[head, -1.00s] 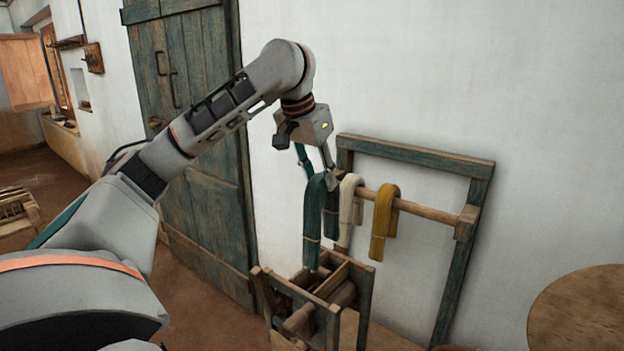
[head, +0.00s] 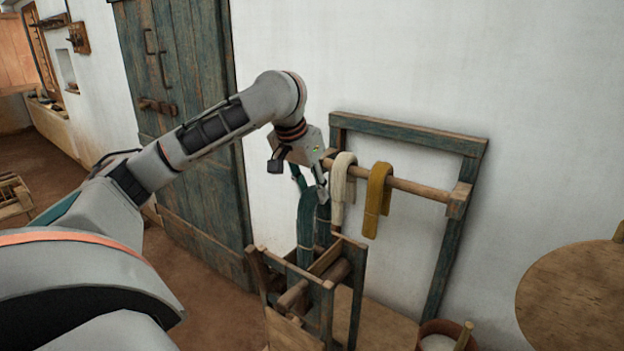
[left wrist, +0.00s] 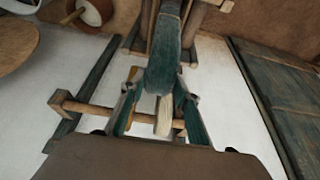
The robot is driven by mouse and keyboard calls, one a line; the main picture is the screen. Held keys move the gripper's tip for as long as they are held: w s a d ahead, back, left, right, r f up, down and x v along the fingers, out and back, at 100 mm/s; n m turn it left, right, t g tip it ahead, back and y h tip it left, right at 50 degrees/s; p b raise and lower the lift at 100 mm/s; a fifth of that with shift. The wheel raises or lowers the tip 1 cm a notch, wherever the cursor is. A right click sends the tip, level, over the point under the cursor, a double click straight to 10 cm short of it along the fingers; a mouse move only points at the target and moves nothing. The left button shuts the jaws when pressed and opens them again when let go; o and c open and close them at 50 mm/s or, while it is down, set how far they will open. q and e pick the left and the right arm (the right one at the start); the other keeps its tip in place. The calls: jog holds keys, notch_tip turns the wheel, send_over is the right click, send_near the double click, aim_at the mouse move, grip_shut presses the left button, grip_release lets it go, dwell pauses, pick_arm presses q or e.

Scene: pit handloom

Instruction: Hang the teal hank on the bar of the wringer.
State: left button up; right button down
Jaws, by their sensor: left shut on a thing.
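My left gripper (head: 309,190) is shut on the teal hank (head: 306,222), which hangs down from it in a long loop. The hank's lower end is just at the wooden wringer (head: 328,290), at its back left side; I cannot tell whether it touches. In the left wrist view the hank (left wrist: 163,68) sits between the two fingers (left wrist: 160,95) and stretches toward the wringer's frame (left wrist: 137,40). Where the hank lies relative to the wringer's bar is partly hidden. My right gripper is not in view.
Behind stands a frame (head: 410,133) with a wooden rail (head: 415,188) carrying a cream hank (head: 340,190) and a mustard hank (head: 377,200), close right of my gripper. A bucket (head: 440,335) and a round wooden table (head: 575,295) are at right. A door (head: 185,120) is behind left.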

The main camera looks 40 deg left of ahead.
aim_at(312, 203)
pick_arm(q)
jog(key=shift+f, duration=2)
notch_tip(312, 203, down, 2)
jog(key=shift+f+b, duration=0.2)
jog(key=shift+b, duration=0.15)
jog(key=shift+f, duration=1.85)
jog(key=shift+d+f+b, duration=0.1)
jog(key=shift+f+b, duration=0.3)
jog(key=shift+f, duration=1.3)
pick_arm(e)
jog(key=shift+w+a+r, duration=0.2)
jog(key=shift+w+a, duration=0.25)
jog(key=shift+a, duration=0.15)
pick_arm(q)
jog(key=o, duration=1.5)
